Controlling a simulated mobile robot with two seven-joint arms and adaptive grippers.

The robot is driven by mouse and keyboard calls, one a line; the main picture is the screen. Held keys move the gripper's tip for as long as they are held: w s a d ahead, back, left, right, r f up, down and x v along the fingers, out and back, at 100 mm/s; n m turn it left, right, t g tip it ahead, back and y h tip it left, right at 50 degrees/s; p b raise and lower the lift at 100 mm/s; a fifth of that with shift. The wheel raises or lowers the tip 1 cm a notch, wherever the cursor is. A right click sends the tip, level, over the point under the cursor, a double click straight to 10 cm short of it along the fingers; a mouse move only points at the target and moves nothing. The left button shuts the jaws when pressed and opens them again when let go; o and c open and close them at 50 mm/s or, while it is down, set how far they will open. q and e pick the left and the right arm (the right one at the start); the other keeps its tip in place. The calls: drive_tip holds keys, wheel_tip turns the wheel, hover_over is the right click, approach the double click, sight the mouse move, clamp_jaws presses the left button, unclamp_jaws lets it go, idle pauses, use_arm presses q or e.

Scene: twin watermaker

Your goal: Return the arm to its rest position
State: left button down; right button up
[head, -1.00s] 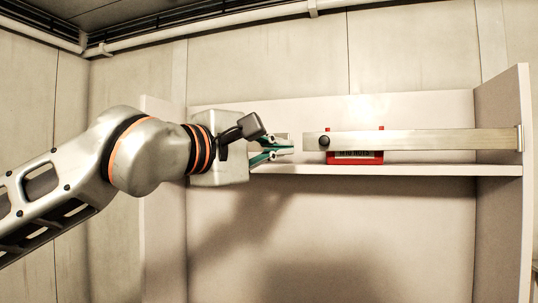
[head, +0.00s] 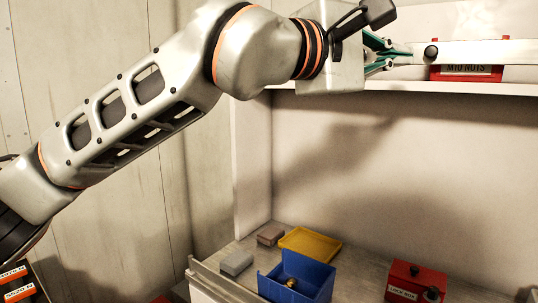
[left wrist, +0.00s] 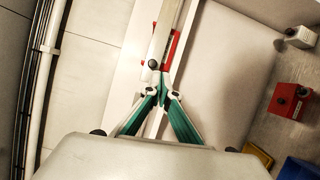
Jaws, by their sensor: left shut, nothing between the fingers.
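My left gripper (head: 408,53) is at the upper right of the head view, its green fingers together and empty. Its arm reaches up from the lower left. The fingertips lie just left of the dark knob (head: 431,53) on a pale bar (head: 480,52); whether they touch it I cannot tell. In the left wrist view, the shut fingertips (left wrist: 160,84) lie just below the knob (left wrist: 153,64) at the bar's end. A red bin (head: 466,73) with a partly hidden label sits on the shelf behind the bar. My right gripper is out of view.
The shelf edge (head: 400,87) runs below the gripper. On the counter below are a blue bin (head: 310,277), a yellow tray (head: 312,243), a red box (head: 415,281), and grey (head: 237,262) and brownish (head: 270,234) blocks. The space between shelf and counter looks clear.

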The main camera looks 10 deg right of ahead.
use_arm(q)
drive_tip(key=w+a+f+m+t+y, duration=0.2)
drive_tip(key=w+a+f+m+t, duration=0.2)
drive_tip(key=a+f+m, duration=0.8)
drive_tip(key=w+a+f+m+t+y+p, duration=0.1)
drive_tip(key=w+a+f+m+t+y, duration=0.35)
drive_tip(key=f, duration=1.45)
drive_tip(key=w+a+f+m+t, duration=0.3)
drive_tip(key=a+f+m, duration=0.6)
drive_tip(key=a+f, duration=0.45)
drive_tip(key=s+a+f+n+g+y, duration=0.2)
drive_tip(key=s+a+f+n, duration=0.25)
drive_tip(key=f, duration=0.55)
drive_tip(key=s+a+f+n+g+y, duration=0.25)
drive_tip(key=s+f, duration=0.35)
drive_tip(key=f, duration=0.4)
drive_tip(key=s+a+f+n+g+y, duration=0.15)
drive_tip(key=s+a+f+n, duration=0.3)
drive_tip(key=f, duration=0.55)
drive_tip(key=s+a+f+n+g+y, duration=0.2)
drive_tip(key=s+f+n, duration=0.1)
drive_tip(key=s+f, duration=0.5)
drive_tip(key=s, duration=0.3)
drive_tip(key=shift+s+a+f+n, duration=0.15)
drive_tip(key=shift+s+a+n, duration=0.15)
drive_tip(key=shift+a, duration=0.1)
drive_tip(key=shift+g, duration=0.25)
